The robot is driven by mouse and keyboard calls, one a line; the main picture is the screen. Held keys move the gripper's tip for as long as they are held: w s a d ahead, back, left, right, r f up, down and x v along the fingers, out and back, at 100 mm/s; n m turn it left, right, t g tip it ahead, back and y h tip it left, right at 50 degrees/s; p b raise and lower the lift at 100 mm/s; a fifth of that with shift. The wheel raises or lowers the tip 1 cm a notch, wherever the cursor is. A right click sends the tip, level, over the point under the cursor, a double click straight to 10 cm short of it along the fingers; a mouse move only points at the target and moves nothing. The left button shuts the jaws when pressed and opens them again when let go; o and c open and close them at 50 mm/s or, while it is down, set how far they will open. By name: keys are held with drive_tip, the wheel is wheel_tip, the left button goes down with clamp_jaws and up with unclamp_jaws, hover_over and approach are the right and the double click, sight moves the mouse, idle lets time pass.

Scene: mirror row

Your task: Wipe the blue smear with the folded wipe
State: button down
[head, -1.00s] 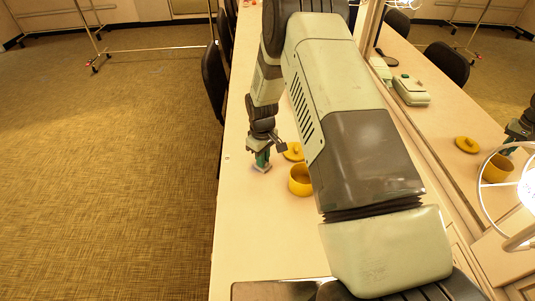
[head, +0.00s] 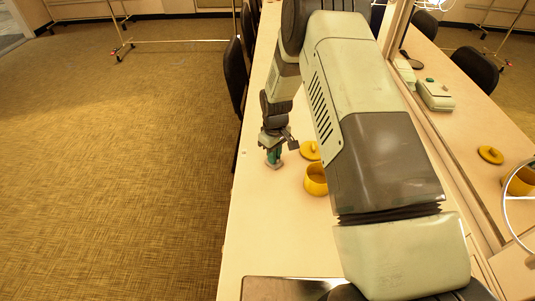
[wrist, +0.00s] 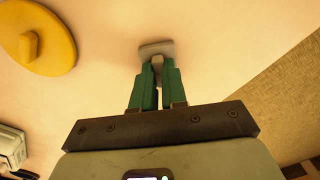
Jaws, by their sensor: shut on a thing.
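My gripper (head: 273,156) points down at the counter, left of the yellow pot. In the wrist view its two green fingers (wrist: 156,75) are shut on the folded wipe (wrist: 156,48), a small greyish pad. The wipe lies flat at the fingertips and appears to touch the counter; the fingers hide part of it. In the head view the wipe is tiny beneath the fingers. I cannot make out a blue smear in either current view; anything under the wipe is hidden.
A yellow pot (head: 315,181) and its yellow lid (head: 309,151) stand right of my gripper on the pale counter (head: 255,225). A mirror along the right side reflects them. Dark chairs (head: 235,75) line the counter's left edge.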

sight(284, 163)
drive_tip(key=d, duration=0.3)
drive_tip(key=shift+d, duration=0.2)
wheel_tip(284, 163, up, 8)
idle(0.5)
drive_tip(key=shift+r, duration=0.1)
